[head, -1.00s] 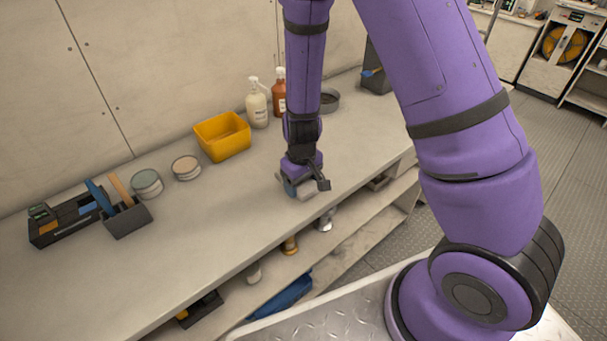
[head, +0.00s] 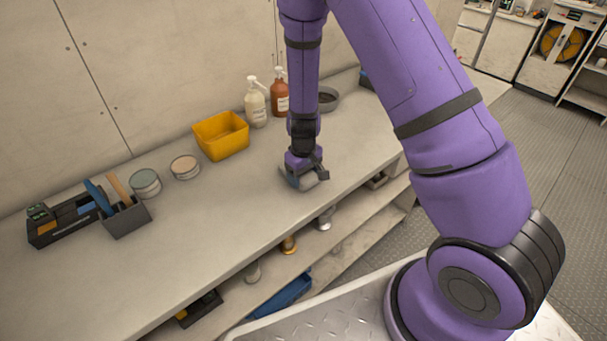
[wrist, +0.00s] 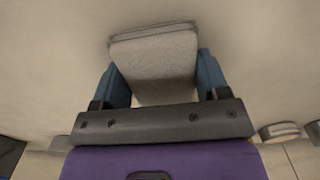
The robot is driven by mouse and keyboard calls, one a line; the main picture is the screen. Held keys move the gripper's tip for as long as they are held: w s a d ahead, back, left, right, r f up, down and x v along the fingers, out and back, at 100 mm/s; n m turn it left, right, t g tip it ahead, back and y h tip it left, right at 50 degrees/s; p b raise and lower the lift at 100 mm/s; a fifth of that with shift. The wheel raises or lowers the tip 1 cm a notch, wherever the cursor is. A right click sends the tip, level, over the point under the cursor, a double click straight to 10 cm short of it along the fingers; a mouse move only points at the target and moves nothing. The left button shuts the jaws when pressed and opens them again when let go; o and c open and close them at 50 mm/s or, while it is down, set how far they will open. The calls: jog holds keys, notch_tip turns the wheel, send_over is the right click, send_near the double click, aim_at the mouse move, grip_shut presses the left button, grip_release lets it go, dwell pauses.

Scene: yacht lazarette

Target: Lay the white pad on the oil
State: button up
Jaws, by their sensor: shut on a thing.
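My gripper (head: 305,178) is low over the worktop, near its front edge. Its two blue fingers (wrist: 162,82) are shut on the white pad (wrist: 155,58), which looks pale grey and block-like in the wrist view. In the head view only a small pale part of the pad (head: 309,183) shows below the gripper. I cannot tell whether the pad touches the worktop. I see no oil in either view; the gripper and pad may hide it.
The worktop (head: 215,225) is clear to the left of my gripper. Behind stand a yellow bin (head: 222,137), a white pump bottle (head: 256,103), a brown bottle (head: 279,95) and a round grey dish (head: 328,99). Two tins (head: 146,183) and a dark caddy (head: 126,217) are at left.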

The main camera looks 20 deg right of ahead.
jog(key=shift+f, duration=0.1)
jog(key=o, duration=0.9)
notch_tip(320, 180, up, 12)
jog(key=shift+r, duration=0.25)
